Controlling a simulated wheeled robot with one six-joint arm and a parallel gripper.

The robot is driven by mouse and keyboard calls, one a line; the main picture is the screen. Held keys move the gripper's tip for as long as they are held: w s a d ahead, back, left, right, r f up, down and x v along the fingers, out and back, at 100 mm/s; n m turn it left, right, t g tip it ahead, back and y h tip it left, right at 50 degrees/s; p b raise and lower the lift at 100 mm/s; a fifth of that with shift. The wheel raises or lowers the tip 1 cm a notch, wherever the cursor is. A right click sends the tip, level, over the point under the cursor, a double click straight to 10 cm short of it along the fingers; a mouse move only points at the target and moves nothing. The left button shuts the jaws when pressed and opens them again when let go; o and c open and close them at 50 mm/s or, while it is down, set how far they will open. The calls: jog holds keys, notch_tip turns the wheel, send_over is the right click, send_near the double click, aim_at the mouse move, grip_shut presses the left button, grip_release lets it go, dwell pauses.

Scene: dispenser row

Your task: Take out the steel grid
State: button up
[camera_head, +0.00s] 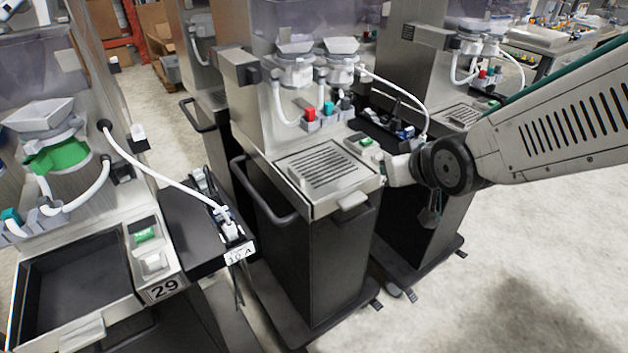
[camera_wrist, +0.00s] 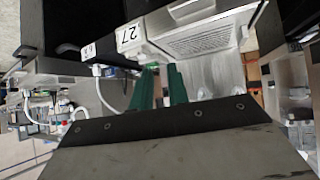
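The steel grid (camera_head: 322,168) is a slotted metal plate lying flat in the top of the middle dispenser's front shelf (camera_head: 318,207). In the wrist view, a slotted grid (camera_wrist: 205,42) shows at the top, beside a label reading 27. My gripper (camera_wrist: 160,88) shows there as two green fingers with a narrow gap and nothing seen between them. The fingers are apart from the grid. In the head view my wrist is to the right of the grid, by the shelf's right edge, and the fingers are not clearly visible.
A dispenser marked 29 (camera_head: 163,289) stands at left with an empty dark tray recess (camera_head: 75,285). Another dispenser (camera_head: 460,115) with its own grid stands behind at right. White hoses (camera_head: 405,92) arch near my arm. The floor at lower right is clear.

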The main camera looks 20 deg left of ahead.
aim_at(293, 170)
jog(key=a+f+n+y, duration=0.1)
jog(key=a+y, duration=0.1)
jog(key=a, duration=0.3)
jog(key=s+a+f+n+y, duration=0.1)
jog(key=a+f, duration=0.1)
jog(key=a, duration=0.4)
jog(key=s+a+f+n+y, duration=0.1)
jog(key=a+f+y, duration=0.1)
jog(key=a, duration=0.3)
jog(key=shift+s+a+y, duration=0.1)
jog(key=shift+a+y, duration=0.05)
jog(key=shift+y, duration=0.15)
jog(key=shift+t, duration=0.3)
jog(key=x, duration=0.7)
jog(key=shift+f, duration=0.1)
grip_shut()
jog(key=shift+r, duration=0.35)
jog(key=shift+r, duration=0.7)
